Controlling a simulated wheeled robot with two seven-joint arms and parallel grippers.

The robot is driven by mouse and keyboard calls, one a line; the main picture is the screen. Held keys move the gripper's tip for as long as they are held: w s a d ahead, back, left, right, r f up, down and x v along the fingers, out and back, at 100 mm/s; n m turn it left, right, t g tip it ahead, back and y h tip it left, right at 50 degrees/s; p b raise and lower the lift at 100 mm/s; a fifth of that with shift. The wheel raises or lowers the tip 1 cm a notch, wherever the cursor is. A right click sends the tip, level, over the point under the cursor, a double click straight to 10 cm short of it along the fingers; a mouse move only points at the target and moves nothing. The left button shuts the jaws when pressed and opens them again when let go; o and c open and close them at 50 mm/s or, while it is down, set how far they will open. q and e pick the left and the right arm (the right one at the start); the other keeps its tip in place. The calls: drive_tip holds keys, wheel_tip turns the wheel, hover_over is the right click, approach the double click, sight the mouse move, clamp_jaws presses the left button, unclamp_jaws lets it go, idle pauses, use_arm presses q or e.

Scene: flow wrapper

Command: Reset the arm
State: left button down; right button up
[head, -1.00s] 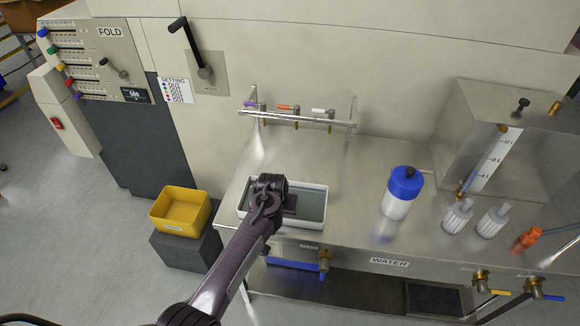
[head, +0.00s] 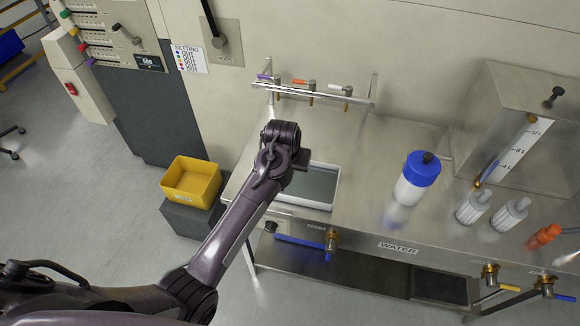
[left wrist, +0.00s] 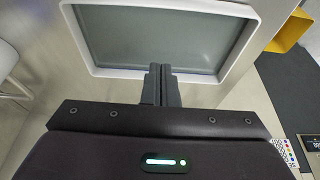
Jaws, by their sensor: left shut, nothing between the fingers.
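My left arm reaches in from the lower left of the head view, and its left gripper (left wrist: 160,72) shows in the left wrist view with the two dark fingers together and nothing between them. In the head view the wrist hides the fingers. The gripper is above the white-rimmed tray (head: 322,205) on the steel counter, and the wrist covers the tray's left part. The tray also shows in the left wrist view (left wrist: 88,70), just beyond the fingertips, with a plain grey inside. My right gripper is in neither view.
A blue-capped bottle (head: 412,180) and white cartridges (head: 473,207) stand on the counter (head: 370,150) to the right. A small rail (head: 315,92) with nozzles is behind the tray. A yellow bin (head: 192,182) sits on a dark block at left. The counter between tray and bottle is clear.

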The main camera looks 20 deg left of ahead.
use_arm(q)
drive_tip(key=s+a+r+m, duration=0.1)
drive_tip(key=s+a+r, duration=0.2)
drive_tip(key=s, duration=1)
drive_tip(key=s+a+r+m, duration=0.1)
drive_tip(key=s+a+r, duration=0.1)
drive_tip(key=s, duration=1.2)
wheel_tip(320, 180, down, 31)
drive_tip(key=g+b, duration=0.2)
drive_tip(key=s+a+f+b, duration=0.1)
drive_tip(key=s+f, duration=0.9)
drive_tip(key=s+a+f, duration=0.2)
drive_tip(key=s+f, duration=0.8)
drive_tip(key=shift+s+a+f+g+b, duration=0.3)
drive_tip(key=shift+f+g+b, duration=0.1)
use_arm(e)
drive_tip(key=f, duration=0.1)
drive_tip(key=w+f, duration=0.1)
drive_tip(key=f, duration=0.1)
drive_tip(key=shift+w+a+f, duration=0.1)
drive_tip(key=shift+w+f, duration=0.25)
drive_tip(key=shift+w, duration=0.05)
